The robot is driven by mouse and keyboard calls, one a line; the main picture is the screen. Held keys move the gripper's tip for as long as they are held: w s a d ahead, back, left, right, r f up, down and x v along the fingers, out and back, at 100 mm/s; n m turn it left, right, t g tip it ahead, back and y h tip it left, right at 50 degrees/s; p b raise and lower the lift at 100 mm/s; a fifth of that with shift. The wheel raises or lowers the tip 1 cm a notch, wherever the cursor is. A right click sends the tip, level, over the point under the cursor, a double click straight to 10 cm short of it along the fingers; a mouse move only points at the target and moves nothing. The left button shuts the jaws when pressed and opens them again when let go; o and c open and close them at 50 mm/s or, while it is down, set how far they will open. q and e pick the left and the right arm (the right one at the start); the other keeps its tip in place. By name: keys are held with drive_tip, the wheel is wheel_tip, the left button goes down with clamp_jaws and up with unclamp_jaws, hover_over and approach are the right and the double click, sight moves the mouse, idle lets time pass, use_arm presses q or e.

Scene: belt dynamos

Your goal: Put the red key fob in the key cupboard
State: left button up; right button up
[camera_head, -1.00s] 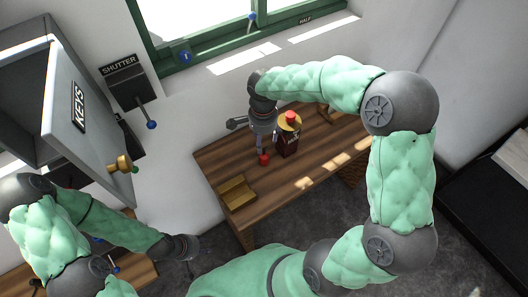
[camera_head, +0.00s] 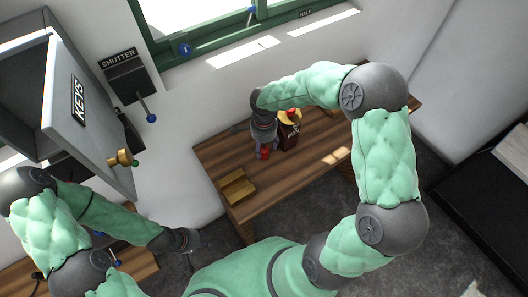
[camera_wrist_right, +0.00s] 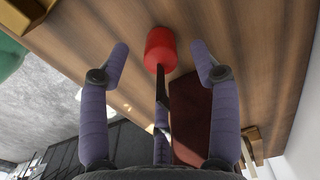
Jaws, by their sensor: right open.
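The red key fob (camera_head: 264,154) is on the wooden table (camera_head: 216,171), close to its left back part. In the right wrist view the red fob (camera_wrist_right: 160,48) lies between the spread fingers of my right gripper (camera_wrist_right: 161,58), apart from both, with a dark strip running from it toward the palm. In the head view my right gripper (camera_head: 264,145) is low over the fob and partly covers it. The grey key cupboard (camera_head: 62,104) is at the left; its door, marked KEYS with a brass knob (camera_head: 121,157), stands open. My left gripper (camera_head: 187,243) is below the door; its fingers are unclear.
A dark brown container (camera_head: 288,134) with a yellow and red top stands just right of my right gripper. A brass-coloured tray or block (camera_head: 237,187) is at the table's front left. A shutter lever (camera_head: 149,112) is on the wall.

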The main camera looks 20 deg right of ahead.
wheel_tip(320, 180, down, 3)
drive_tip(key=shift+r, duration=0.1)
clamp_jaws()
drive_tip(key=shift+r, duration=0.15)
drive_tip(key=shift+r, duration=0.25)
wheel_tip(320, 180, up, 3)
drive_tip(key=shift+s, duration=0.1)
drive_tip(key=s+a+r+p, duration=0.1)
drive_tip(key=s+a+r, duration=0.5)
drive_tip(key=s+r, duration=0.3)
drive_tip(key=s, duration=0.3)
drive_tip(key=shift+s+a+r, duration=0.15)
